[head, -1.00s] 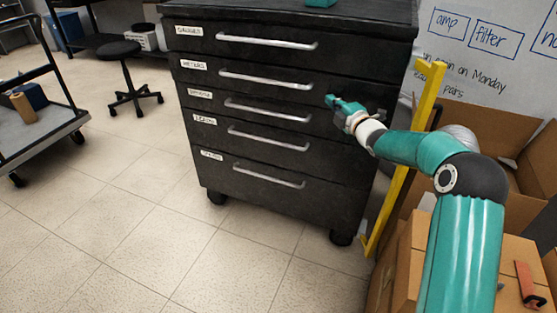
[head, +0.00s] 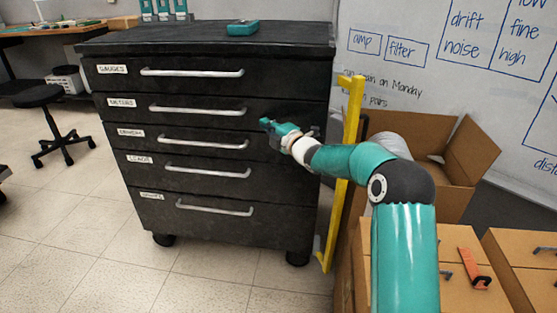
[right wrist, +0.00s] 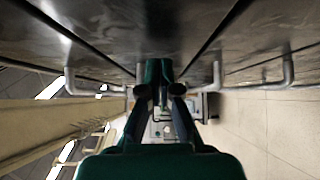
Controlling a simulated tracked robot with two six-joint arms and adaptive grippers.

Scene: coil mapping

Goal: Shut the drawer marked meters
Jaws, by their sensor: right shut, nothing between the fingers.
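The black drawer cabinet (head: 318,66) stands in the middle of the head view. Its meters drawer (head: 195,125) is the second from the top, with a white label at the left and a silver bar handle (head: 197,108). The drawer's front looks level with its neighbours. My right gripper (head: 266,124) is shut and empty, at the right part of the drawer fronts, right of the handle. In the right wrist view its closed fingers (right wrist: 152,78) are close against the dark fronts; whether they touch I cannot tell. My left gripper is not in view.
A teal box (head: 243,28) lies on the cabinet top. A yellow upright frame (head: 351,120) stands close to the cabinet's right side, with cardboard boxes (head: 455,240) at the right. A black stool (head: 45,97) stands at the left. The floor before the cabinet is clear.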

